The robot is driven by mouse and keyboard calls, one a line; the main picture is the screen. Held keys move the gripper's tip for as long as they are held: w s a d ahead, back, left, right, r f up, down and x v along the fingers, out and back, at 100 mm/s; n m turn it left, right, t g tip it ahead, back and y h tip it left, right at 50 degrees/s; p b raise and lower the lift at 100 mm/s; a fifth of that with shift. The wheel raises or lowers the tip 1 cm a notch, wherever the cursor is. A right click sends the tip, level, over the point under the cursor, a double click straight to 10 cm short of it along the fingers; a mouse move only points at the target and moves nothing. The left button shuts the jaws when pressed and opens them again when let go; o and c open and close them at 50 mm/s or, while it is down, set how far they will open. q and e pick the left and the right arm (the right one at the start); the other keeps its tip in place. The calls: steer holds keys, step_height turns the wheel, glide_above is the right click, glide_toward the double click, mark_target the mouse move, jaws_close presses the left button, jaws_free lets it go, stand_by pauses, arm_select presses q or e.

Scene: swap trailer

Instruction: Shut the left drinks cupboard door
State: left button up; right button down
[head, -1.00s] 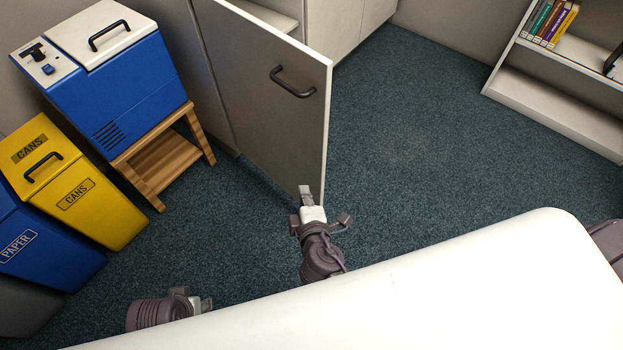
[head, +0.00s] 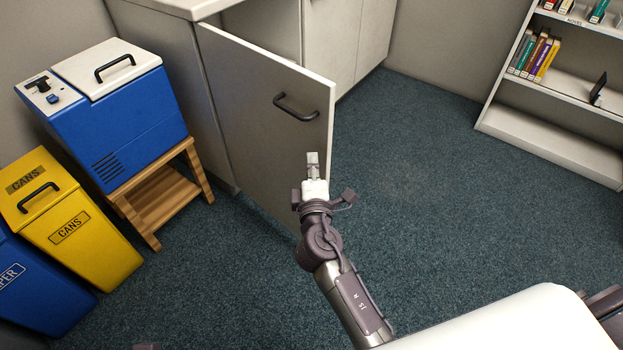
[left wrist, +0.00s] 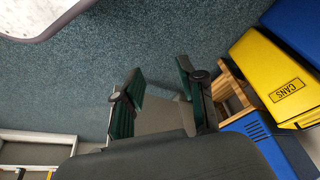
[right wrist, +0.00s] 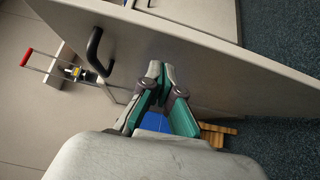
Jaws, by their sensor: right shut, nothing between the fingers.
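The left drinks cupboard door (head: 245,105) is a grey-white panel standing wide open, with a dark bar handle (head: 296,107). In the right wrist view the door (right wrist: 215,60) spans the top with its handle (right wrist: 95,50) at the left. My right gripper (head: 313,165) is shut and empty, in front of the door's lower free-edge side, below the handle; contact cannot be told. Its fingers also show in the right wrist view (right wrist: 164,75). My left gripper (left wrist: 157,85) is open with nothing between its fingers; the head view barely shows that arm at the bottom edge.
Left of the door are a blue cooler (head: 130,115) on a wooden stand (head: 165,200), a yellow cans bin (head: 85,235) and a blue paper bin (head: 40,290). A white bookshelf (head: 550,145) stands at the right. Carpet (head: 430,190) between is clear. A round-edged pale surface (left wrist: 40,15) shows in the left wrist view.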

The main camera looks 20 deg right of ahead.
mark_target(322, 145)
steer(key=shift+w+d, duration=0.35)
steer(key=shift+d, duration=0.35)
steer(key=shift+w+d, duration=0.35)
steer(key=shift+d, duration=0.35)
